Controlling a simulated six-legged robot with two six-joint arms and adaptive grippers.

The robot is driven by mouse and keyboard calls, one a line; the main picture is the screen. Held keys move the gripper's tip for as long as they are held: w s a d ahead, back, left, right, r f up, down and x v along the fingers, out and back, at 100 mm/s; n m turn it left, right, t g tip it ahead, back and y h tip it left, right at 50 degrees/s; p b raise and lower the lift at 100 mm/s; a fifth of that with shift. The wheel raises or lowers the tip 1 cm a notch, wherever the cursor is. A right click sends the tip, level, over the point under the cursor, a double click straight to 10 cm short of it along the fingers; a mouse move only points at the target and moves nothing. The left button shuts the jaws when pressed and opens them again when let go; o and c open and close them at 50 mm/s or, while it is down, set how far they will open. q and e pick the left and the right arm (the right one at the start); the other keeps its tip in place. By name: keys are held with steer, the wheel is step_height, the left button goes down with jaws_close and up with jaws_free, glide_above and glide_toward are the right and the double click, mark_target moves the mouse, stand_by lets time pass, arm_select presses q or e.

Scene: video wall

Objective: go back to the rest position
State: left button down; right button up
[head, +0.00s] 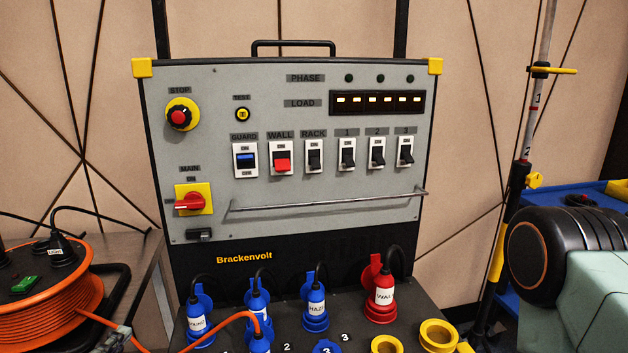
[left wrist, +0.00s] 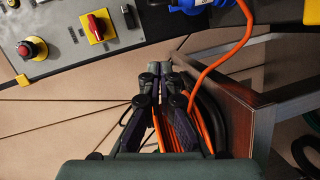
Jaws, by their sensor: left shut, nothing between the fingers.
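My left gripper (left wrist: 165,70) shows in the left wrist view, its dark fingers drawn together with nothing between them. The orange cable of the reel shows behind and beside the fingers there. The grey power panel (head: 300,210) stands beyond, and its corner also shows at the top of the left wrist view (left wrist: 75,60). In the head view I cannot make out the left gripper clearly. At the right edge of the head view is a pale green and black arm part of mine. My right gripper is not in view.
Several blue plugs and a red plug (head: 381,298) stand along the panel's foot. A yellow-black stand (head: 500,235) is at the right.

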arm_select(q)
steer(key=s+d+f+m+g+h, duration=0.1)
steer(key=s+d+f+m+g, duration=0.45)
steer(key=s+f, duration=0.3)
steer(key=s+d+f+m+g, duration=0.5)
steer(key=s+f+m+g, duration=0.15)
steer(key=s+f, duration=0.2)
steer(key=s+d+f+m+g+y, duration=0.1)
steer(key=s+d+f+m+g, duration=0.1)
steer(key=s, duration=0.9)
step_height(320, 180, down, 2)
steer(key=shift+s+d+m+g, duration=0.2)
steer(key=shift+m+g, duration=0.4)
steer(key=shift+g, duration=0.5)
